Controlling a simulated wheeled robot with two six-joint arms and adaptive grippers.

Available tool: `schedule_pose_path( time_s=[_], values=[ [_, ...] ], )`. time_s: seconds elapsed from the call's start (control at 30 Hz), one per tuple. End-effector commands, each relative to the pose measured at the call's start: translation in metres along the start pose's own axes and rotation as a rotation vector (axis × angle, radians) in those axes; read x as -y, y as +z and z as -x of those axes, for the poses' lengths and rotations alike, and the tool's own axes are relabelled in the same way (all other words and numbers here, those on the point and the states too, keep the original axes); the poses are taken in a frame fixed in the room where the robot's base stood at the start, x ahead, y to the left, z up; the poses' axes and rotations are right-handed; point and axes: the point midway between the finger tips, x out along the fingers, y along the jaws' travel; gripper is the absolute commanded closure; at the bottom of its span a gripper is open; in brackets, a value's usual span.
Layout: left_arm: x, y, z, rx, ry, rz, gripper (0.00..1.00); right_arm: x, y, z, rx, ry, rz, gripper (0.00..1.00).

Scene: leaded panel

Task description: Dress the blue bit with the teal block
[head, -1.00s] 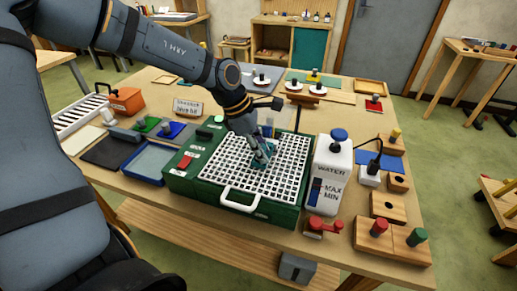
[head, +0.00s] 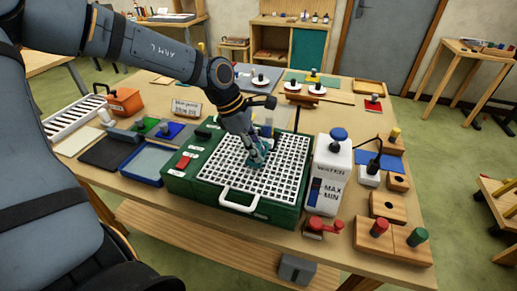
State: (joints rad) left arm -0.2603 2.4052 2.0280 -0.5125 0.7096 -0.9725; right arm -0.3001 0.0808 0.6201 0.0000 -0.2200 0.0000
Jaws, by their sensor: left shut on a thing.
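My left gripper (head: 256,161) reaches in from the upper left, pointing down over the white grid top (head: 283,181) of a green machine (head: 180,182). It is shut on a small teal piece, apparently the teal block (head: 258,152), mostly covered by the fingers. The block is low at the grid; I cannot tell whether it touches it. A dark blue part (head: 267,131) stands just behind the gripper and is partly hidden; I cannot tell whether it is the blue bit or its guard. My right gripper is not in view.
A white water tank (head: 328,180) stands close to the machine's right side. A red clamp (head: 322,228) and wooden blocks (head: 387,207) lie further right. A blue-rimmed tray (head: 148,162) and dark mat (head: 108,154) lie left.

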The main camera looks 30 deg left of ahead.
Motion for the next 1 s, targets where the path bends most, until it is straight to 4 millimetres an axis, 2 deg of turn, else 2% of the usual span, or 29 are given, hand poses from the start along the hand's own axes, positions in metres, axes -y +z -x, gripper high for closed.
schedule_pose_path(
  time_s=[0.37,1.0],
  values=[
    [-0.001,0.0,0.001,0.001,0.001,0.0,1.0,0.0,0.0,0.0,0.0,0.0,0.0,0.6],
    [-0.006,-0.012,0.006,0.0,0.003,0.0,1.0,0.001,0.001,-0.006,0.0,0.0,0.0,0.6]
  ],
)
